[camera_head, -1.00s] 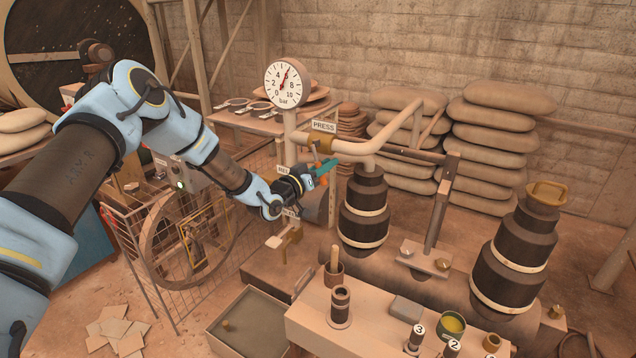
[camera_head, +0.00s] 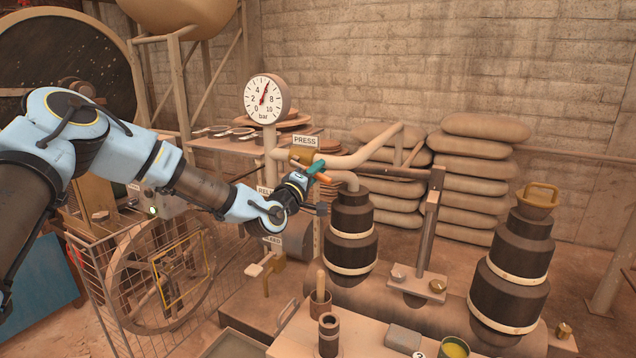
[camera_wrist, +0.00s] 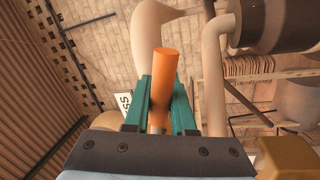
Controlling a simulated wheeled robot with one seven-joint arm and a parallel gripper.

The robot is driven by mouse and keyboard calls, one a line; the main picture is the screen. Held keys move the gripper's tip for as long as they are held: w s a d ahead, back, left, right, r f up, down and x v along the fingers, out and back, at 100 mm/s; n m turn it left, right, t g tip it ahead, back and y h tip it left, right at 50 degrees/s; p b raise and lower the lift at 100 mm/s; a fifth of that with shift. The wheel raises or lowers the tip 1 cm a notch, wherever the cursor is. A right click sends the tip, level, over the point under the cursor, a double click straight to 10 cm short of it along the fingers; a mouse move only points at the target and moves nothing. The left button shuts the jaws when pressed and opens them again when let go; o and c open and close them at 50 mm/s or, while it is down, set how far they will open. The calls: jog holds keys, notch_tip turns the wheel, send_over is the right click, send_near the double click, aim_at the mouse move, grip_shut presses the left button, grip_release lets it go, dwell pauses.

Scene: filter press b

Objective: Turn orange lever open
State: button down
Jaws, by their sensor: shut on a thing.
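The orange lever (camera_head: 323,178) sits on the pipe under the PRESS sign (camera_head: 305,141), beside a brass-coloured valve body (camera_head: 301,155). My gripper (camera_head: 315,169), with teal fingers, is shut on the lever. In the wrist view the orange lever (camera_wrist: 164,75) stands between the two teal fingers, its round end reaching past them. The fingers and wrist partly hide the lever in the head view, so its exact angle to the pipe is hard to tell.
A pressure gauge (camera_head: 266,99) stands on a post left of the valve, its needle pointing up. Another valve with a pale lever (camera_head: 262,266) is below my wrist. A dark banded cylinder (camera_head: 350,235) stands close on the right. Stacked sacks (camera_head: 470,180) are behind.

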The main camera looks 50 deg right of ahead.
jog(key=shift+r+n+t+b, duration=0.35)
jog(key=shift+r+n+b, duration=0.1)
jog(key=shift+n, duration=0.6)
jog(key=shift+r+n+t+b, duration=0.35)
jog(key=shift+r+n+b, duration=0.1)
jog(key=shift+n, duration=0.6)
jog(key=c, duration=0.8)
grip_release()
jog(key=shift+o, duration=0.2)
jog(key=shift+a, duration=0.1)
jog(key=b+v, duration=0.2)
jog(key=v, duration=0.8)
jog(key=shift+a, duration=0.3)
jog(key=shift+s, duration=0.1)
